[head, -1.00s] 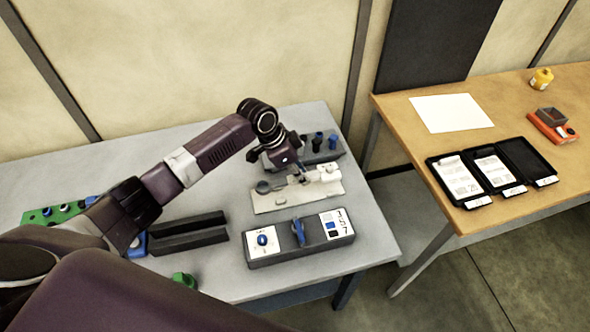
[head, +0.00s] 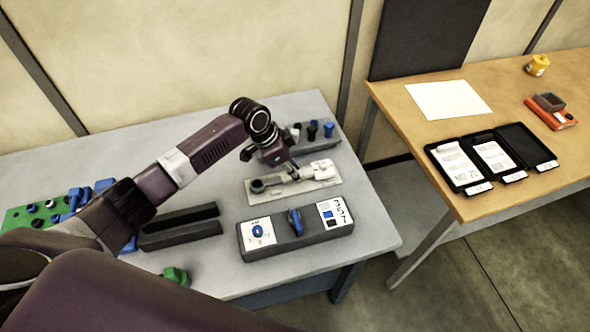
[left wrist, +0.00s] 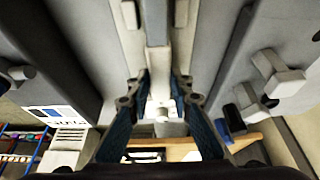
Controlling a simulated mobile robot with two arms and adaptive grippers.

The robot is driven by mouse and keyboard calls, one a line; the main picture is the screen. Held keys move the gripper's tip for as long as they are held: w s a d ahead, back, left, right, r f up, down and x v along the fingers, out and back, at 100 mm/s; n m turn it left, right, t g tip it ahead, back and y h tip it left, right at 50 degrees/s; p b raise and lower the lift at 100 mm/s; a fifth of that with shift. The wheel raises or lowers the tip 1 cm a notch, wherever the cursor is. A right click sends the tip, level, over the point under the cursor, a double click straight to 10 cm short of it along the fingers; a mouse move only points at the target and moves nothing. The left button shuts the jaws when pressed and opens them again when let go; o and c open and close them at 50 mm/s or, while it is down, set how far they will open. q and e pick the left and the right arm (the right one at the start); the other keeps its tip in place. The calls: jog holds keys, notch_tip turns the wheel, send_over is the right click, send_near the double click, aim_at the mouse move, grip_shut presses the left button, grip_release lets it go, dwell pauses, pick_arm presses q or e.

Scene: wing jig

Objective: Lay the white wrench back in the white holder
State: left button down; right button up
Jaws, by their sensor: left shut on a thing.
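The white holder (head: 325,183) is a flat pale plate on the grey table, right of centre in the head view. A white block stands at its right end and a dark round shape shows at its left. My left gripper (head: 291,169) points down over the middle of the plate. It is shut on the pale bar of the white wrench (left wrist: 158,60), which runs between the blue fingers (left wrist: 160,82) in the left wrist view. In the head view the wrench lies low along the plate; whether it touches cannot be told. My right gripper is not in view.
A dark box with a blue lever (head: 283,240) stands in front of the holder. A dark rack with blue and black knobs (head: 322,142) stands behind it. A dark channel block (head: 180,232) is to the left. A wooden table (head: 400,121) is at right.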

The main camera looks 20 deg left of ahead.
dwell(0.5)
pick_arm(q)
jog(key=shift+f, duration=0.55)
jog(key=c, duration=1.7)
grip_release()
jog(key=shift+o, duration=0.2)
jog(key=shift+s+f, duration=0.1)
jog(key=v, duration=1.2)
